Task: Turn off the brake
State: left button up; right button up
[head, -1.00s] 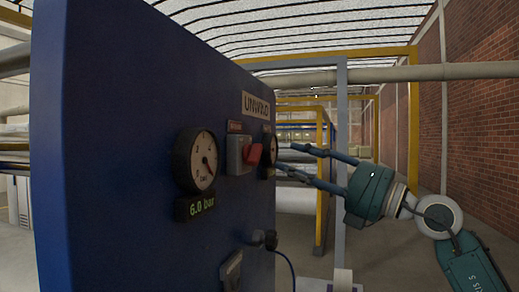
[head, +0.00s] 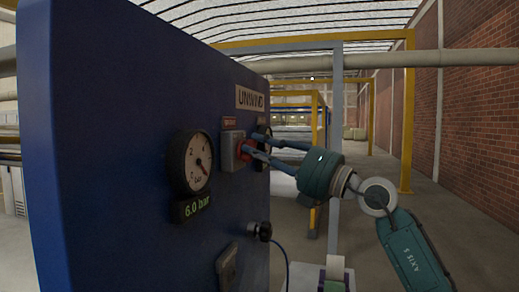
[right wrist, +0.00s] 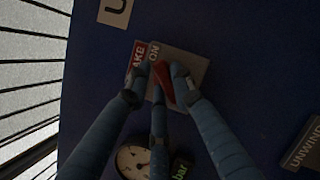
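The brake switch is a grey box (head: 227,158) with a red lever (head: 242,150), on the blue panel under the UNWIND sign. A red label above it reads partly "AKE" in the right wrist view, and "ON" shows on the box (right wrist: 190,68). My right gripper (head: 255,143) is at the switch, its fingers still apart. In the right wrist view its fingertips (right wrist: 162,82) stand around the red lever (right wrist: 163,88); I cannot tell whether they touch it. The fingers hide part of the lever. My left gripper is not in view.
A round pressure gauge (head: 192,162) with a 6.0 bar display (head: 197,206) is left of the switch. A second gauge is mostly hidden behind my fingers. A black knob (head: 261,231) with a cable sticks out below. Yellow frames stand behind; the floor right is clear.

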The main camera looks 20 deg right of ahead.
grip_shut()
jog(key=shift+f, duration=0.1)
